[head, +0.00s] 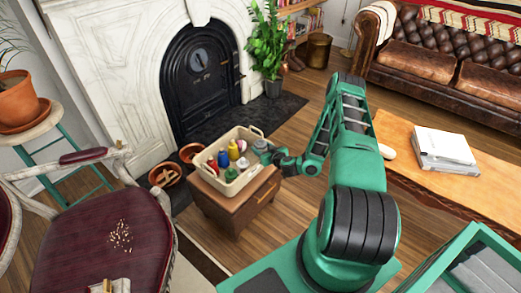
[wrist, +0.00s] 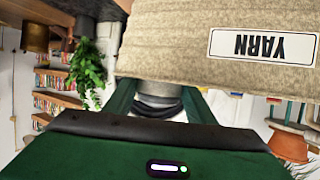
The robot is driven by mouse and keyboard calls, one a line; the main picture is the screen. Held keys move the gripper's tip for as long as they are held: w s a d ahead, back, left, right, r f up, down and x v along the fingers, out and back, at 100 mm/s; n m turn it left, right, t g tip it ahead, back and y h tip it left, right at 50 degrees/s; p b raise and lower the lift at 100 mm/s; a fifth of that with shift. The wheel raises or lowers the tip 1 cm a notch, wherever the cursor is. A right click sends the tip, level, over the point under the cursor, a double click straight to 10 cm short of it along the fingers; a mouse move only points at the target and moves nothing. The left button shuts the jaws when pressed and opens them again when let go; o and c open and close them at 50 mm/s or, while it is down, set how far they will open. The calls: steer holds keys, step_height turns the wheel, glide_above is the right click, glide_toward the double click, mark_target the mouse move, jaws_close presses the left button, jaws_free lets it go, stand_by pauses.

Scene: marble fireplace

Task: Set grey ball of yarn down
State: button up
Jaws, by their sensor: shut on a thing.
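The grey ball of yarn (wrist: 158,94) is between my gripper's two green fingers (wrist: 158,103) in the wrist view, partly hidden by the wall of a beige basket. The basket (wrist: 175,58) carries a YARN label, upside down in this view. My gripper (head: 264,148) reaches in from the right at the basket's right rim, and is shut on the grey ball. Whether the ball touches anything in the basket is hidden.
The wooden cabinet (head: 245,213) has little bare top around the basket. Terracotta pots (head: 165,174) stand on its left. A burgundy chair (head: 105,235) is at front left, the black fireplace door (head: 201,80) behind. A wooden coffee table (head: 405,135) stands to the right.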

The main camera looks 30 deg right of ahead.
steer(key=shift+s+f, duration=0.1)
steer(key=shift+f, duration=0.25)
